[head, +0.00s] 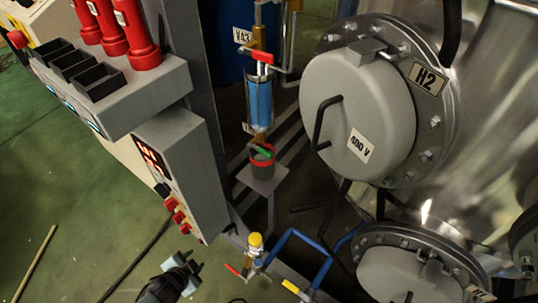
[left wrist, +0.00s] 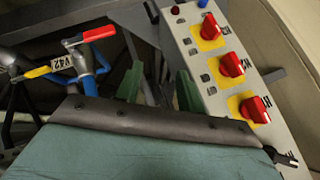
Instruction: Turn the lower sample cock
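The sampling line stands at the upper centre of the head view. A blue-filled sample cylinder (head: 260,102) hangs upright, with a red-handled cock (head: 262,57) above it. A lower cock with a green handle (head: 262,151) sits below it, just over a dark cup with a red rim (head: 262,165). The cup stands on a small grey shelf (head: 262,181). My left gripper (head: 183,266) is low in the head view, well below and left of the green handle. In the left wrist view its two fingers (left wrist: 159,88) are apart with nothing between them. My right gripper is out of view.
A grey panel (head: 178,165) with red knobs (left wrist: 232,64) is close to my left gripper. Blue piping (head: 300,240) with red and yellow handles (left wrist: 98,33) lies to its right. Large flanged vessels (head: 358,112) fill the right side.

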